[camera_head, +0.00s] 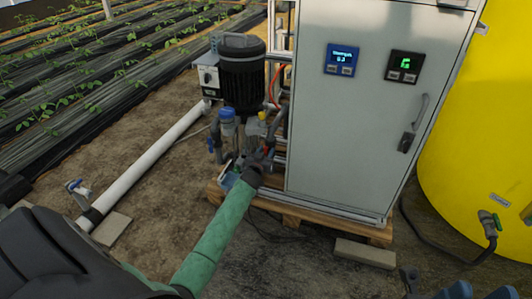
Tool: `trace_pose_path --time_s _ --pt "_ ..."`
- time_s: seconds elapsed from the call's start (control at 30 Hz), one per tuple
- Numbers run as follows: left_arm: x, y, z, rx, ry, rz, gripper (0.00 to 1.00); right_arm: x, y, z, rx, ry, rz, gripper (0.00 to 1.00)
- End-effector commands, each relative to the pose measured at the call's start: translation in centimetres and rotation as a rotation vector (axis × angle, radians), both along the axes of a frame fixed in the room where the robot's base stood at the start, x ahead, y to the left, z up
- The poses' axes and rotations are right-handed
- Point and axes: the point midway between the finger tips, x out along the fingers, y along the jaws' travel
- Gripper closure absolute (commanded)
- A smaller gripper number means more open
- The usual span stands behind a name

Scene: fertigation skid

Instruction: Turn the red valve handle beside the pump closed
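The black pump (242,75) stands upright left of the grey cabinet. My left arm, in a green sleeve, reaches up from the bottom to the pipework below the pump. My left gripper (260,158) is dark and sits among the fittings there. A small bit of red (267,151) shows right at the gripper, perhaps the red valve handle; most of it is hidden. I cannot tell whether the fingers touch it or are closed. Dark and blue parts at the bottom right edge look like my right gripper (409,280), cut off by the frame.
The grey cabinet (350,120) stands on a wooden pallet (375,232) right beside my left gripper. A yellow tank (480,130) is on the right, with a hose and valve. A white pipe (150,165) runs along the soil at left. A block (365,252) lies in front.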

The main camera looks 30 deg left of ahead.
Motion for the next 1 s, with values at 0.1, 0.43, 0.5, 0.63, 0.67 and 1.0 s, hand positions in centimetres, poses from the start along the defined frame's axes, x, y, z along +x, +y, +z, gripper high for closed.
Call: trace_pose_path --time_s 0.1,0.43,0.5,0.63,0.67,1.0 --pt "0.57 0.17 -0.01 0.0 0.0 0.0 0.62 0.01 0.03 -0.09 0.001 0.0 0.003 0.64" --pt "0.76 0.22 0.02 0.0 0.0 0.0 0.64 -0.02 0.02 -0.07 0.002 0.001 0.005 0.64" --pt "0.75 0.22 0.02 0.0 0.0 0.0 0.78 -0.02 0.02 -0.07 0.002 0.001 0.005 0.64" --pt "0.75 0.22 0.02 0.0 0.0 0.0 1.0 -0.02 0.02 -0.06 0.002 0.0 0.005 0.64" --pt "0.75 0.22 0.02 0.0 0.0 0.0 1.0 -0.02 0.02 -0.06 0.002 0.0 0.005 0.64" --pt "0.77 0.07 0.07 0.045 0.012 0.001 1.0 0.02 0.03 0.22 0.001 -0.004 0.001 0.64"
